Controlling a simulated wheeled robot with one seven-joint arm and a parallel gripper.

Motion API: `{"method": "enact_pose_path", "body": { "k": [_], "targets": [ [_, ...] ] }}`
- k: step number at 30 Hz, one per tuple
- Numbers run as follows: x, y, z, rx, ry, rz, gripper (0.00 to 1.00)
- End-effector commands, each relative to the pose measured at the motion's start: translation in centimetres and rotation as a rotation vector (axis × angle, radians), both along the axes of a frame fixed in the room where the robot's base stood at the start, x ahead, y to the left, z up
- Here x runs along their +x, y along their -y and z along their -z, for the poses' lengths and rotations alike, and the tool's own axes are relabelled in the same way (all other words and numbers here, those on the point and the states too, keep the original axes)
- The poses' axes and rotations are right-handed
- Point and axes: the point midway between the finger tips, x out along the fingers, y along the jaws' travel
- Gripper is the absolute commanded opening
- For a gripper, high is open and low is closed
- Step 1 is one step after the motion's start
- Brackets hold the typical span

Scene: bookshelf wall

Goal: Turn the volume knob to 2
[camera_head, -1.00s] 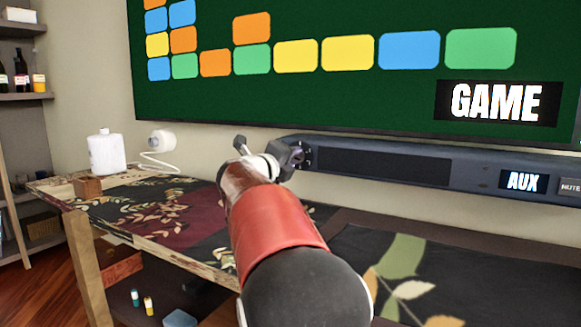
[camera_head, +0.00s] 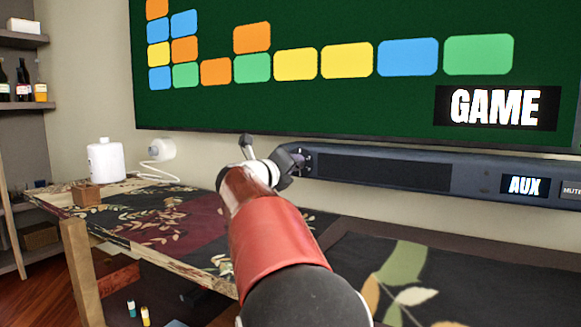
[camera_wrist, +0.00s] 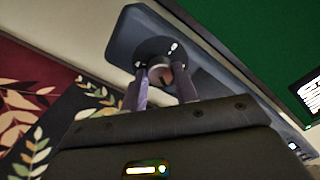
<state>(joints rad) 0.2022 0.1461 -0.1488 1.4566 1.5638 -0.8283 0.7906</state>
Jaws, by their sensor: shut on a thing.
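The volume knob (camera_wrist: 168,72) is a small round knob on a dark dial plate at the left end of the grey soundbar (camera_head: 400,172). In the wrist view my gripper (camera_wrist: 166,82) has its two fingers on either side of the knob, shut on it. A small white mark shows on the dial plate, but I cannot read the knob's setting.
A large green screen (camera_head: 300,95) hangs above the soundbar, which shows "AUX" and a "MUTE" button at right. A patterned table (camera_head: 150,215) lies below.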

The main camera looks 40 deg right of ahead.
Motion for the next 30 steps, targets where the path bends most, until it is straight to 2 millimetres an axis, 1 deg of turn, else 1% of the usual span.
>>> {"method": "enact_pose_path", "body": {
  "k": [2, 3, 7, 14, 17, 20, 27, 30],
  "targets": [
    [0.0, 0.0, 0.2, 0.003, -0.003, 0.002, 0.06],
    [0.0, 0.0, 0.2, 0.003, -0.003, 0.002, 0.34],
    [0.0, 0.0, 0.2, 0.002, -0.003, 0.002, 0.51],
    [0.0, 0.0, 0.1, 0.001, -0.001, 0.000, 0.51],
    [-0.1, -0.3, 0.1, 0.000, -0.001, -0.001, 0.51],
    [-0.5, -1.4, 0.0, 0.001, -0.001, -0.001, 0.51],
    [-2.1, -5.3, 0.1, 0.001, -0.002, -0.003, 0.51],
    [-2.6, -6.4, 0.1, 0.001, -0.003, -0.002, 0.51]
  ]
}}
